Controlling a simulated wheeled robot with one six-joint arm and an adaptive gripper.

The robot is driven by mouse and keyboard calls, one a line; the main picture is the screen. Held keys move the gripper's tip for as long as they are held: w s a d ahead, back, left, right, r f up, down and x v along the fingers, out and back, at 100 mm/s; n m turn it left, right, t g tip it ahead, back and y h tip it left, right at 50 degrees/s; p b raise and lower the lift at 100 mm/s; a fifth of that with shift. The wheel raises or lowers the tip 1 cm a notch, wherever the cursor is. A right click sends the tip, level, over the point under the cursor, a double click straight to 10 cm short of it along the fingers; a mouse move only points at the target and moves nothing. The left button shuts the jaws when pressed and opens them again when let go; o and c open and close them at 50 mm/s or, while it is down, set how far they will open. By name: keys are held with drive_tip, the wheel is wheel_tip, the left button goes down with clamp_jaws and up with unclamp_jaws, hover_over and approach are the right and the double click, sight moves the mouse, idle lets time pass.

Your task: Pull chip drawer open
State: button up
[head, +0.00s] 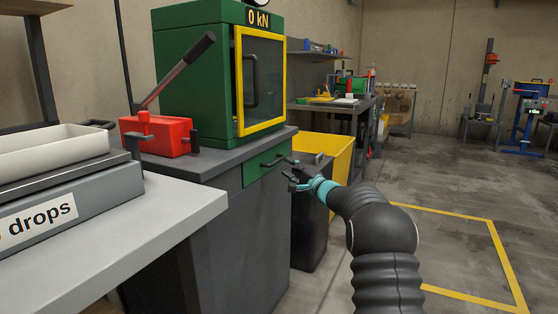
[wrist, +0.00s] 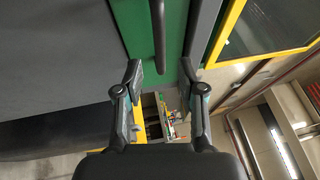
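The chip drawer (head: 256,172) is a green front panel in the grey cabinet under the green press. It looks flush with the cabinet. Its dark bar handle (head: 272,162) is on the front. The green panel (wrist: 172,22) and handle (wrist: 158,38) also show in the wrist view. My gripper (head: 292,172) is just right of the drawer front in the head view. In the wrist view my gripper (wrist: 161,76) has its fingers apart. The handle's lower end appears between the fingertips, with gaps at both sides. I cannot tell how deep it is between them.
The green press (head: 195,75) with a yellow-framed door (head: 262,80) stands on the cabinet (head: 225,235). A red lever block (head: 155,135) is beside it. A grey bench (head: 130,225) is at left. A yellow bin (head: 340,150) is behind my gripper. The floor at right is clear.

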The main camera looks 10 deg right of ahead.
sight(279, 159)
drive_tip(key=shift+p+x, duration=0.6)
drive_tip(key=shift+x, duration=2.55)
clamp_jaws()
